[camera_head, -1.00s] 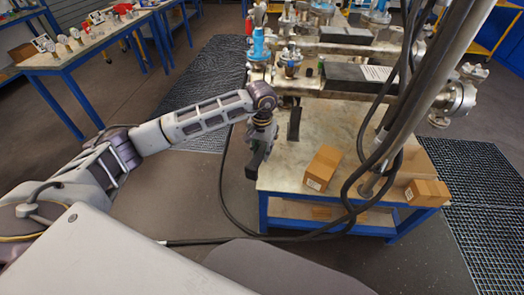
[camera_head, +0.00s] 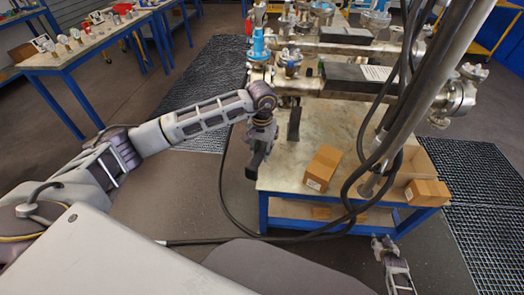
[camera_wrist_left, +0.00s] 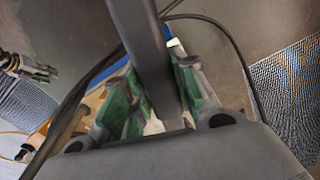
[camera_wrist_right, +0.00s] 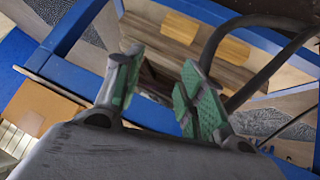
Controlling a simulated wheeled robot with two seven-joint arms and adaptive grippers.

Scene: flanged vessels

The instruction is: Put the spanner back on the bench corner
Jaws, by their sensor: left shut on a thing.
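My left gripper (camera_head: 256,158) is at the left front corner of the bench (camera_head: 282,178), beside or just over its edge. In the left wrist view it is shut on the spanner (camera_wrist_left: 150,50), a dark grey bar between the green finger pads. The bar's far end runs out of the top of that view. Whether the spanner touches the bench I cannot tell. My right gripper (camera_head: 384,245) is low at the bench's front right, below the top. In the right wrist view it is open and empty (camera_wrist_right: 160,95).
A cardboard box (camera_head: 323,168) stands near the bench's front middle, another box (camera_head: 427,192) at its right corner. Black hoses and a grey post (camera_head: 425,95) rise between them. Flanged pipework (camera_head: 335,48) fills the back. The bench's left front top is mostly clear.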

